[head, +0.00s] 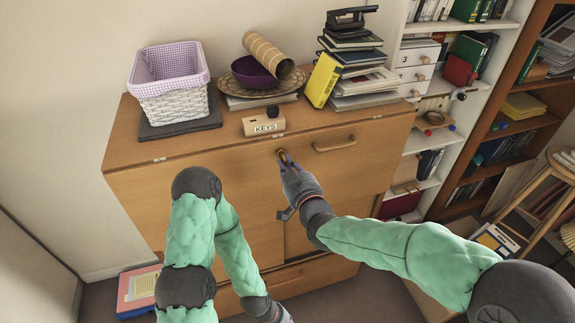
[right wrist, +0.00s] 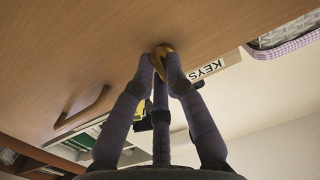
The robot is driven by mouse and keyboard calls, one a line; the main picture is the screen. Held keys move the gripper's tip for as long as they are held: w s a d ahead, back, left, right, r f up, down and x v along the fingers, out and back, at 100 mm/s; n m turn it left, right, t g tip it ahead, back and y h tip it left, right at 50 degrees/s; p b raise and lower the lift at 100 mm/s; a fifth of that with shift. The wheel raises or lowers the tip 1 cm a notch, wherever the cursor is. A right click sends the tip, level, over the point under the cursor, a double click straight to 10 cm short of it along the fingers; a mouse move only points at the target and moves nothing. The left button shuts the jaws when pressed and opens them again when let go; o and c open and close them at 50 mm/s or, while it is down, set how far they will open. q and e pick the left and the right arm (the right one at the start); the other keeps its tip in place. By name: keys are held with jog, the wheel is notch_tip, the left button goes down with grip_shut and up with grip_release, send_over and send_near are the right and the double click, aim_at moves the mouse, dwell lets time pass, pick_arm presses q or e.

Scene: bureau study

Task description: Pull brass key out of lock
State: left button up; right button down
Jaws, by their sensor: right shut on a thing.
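The brass key (right wrist: 165,48) shows as a small golden piece at the front of the wooden bureau's drop front (head: 220,165). My right gripper (head: 283,160) is shut on the key, with its fingertips close to the panel. In the right wrist view the fingers (right wrist: 163,62) close around the key and hide most of it. The lock is hidden behind the key and fingers, so I cannot tell how deep the key sits. My left gripper (head: 284,318) is low at the bottom edge of the head view, mostly cut off and empty-looking.
A handle (head: 334,145) sits right of the key. On the bureau top stand a KEYS box (head: 264,125), a wicker basket (head: 175,106), a purple bowl (head: 250,72) and stacked books (head: 362,85). Shelves (head: 440,130) stand to the right. A pink binder (head: 138,290) lies on the floor.

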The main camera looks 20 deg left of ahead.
jog(key=shift+s, duration=0.15)
jog(key=shift+b+v, duration=0.65)
jog(key=shift+v, duration=2.25)
